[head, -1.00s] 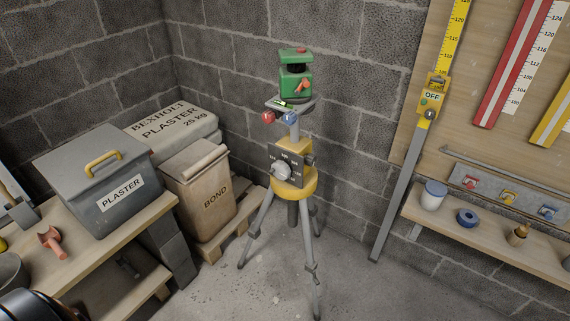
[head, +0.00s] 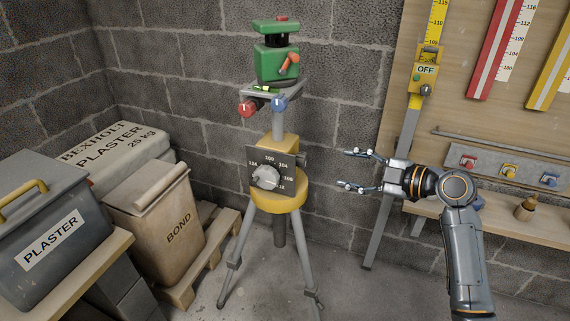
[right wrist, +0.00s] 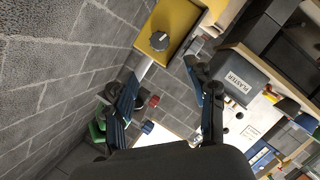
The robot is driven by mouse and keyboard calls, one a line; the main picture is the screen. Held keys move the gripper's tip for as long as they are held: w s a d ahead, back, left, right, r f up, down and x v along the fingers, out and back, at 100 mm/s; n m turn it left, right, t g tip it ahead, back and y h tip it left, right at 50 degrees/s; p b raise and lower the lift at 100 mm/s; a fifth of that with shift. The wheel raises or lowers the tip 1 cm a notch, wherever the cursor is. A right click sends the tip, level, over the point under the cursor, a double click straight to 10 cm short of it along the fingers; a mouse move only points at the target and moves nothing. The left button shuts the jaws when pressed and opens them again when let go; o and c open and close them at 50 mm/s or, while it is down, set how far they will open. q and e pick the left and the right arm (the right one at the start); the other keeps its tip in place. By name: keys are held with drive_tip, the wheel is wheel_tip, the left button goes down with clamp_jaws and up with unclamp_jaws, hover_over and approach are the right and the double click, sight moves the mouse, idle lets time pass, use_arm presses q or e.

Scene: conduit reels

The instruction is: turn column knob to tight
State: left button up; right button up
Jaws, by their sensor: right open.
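A grey tripod stands before the block wall, with a yellow head (head: 279,196) on top. A dark knob (head: 302,159) sticks out of the head's right side; it also shows in the right wrist view (right wrist: 158,40) as a round knob on the yellow block (right wrist: 181,22). No "tight" marking is readable. A light grey dial knob (head: 265,178) sits on a numbered plate on the head's front. My right gripper (head: 346,169) is open and empty, right of the dark knob and apart from it, fingers pointing left. My left gripper is not in view.
Above the head is a green instrument (head: 277,63), with a red knob (head: 247,108) and a blue knob (head: 279,104) below it. A yellow-topped staff (head: 422,80) and a shelf stand at right.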

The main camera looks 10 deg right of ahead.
sight(306, 160)
drive_tip(key=x, duration=1.2)
drive_tip(key=shift+d, duration=0.1)
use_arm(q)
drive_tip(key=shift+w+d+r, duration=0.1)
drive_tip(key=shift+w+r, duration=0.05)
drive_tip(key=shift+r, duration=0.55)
use_arm(e)
drive_tip(key=shift+w+a+f, duration=0.2)
drive_tip(key=shift+w+a, duration=0.1)
drive_tip(key=shift+w, duration=0.15)
drive_tip(key=c, duration=1.2)
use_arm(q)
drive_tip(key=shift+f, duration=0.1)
use_arm(e)
drive_tip(key=shift+o, duration=0.2)
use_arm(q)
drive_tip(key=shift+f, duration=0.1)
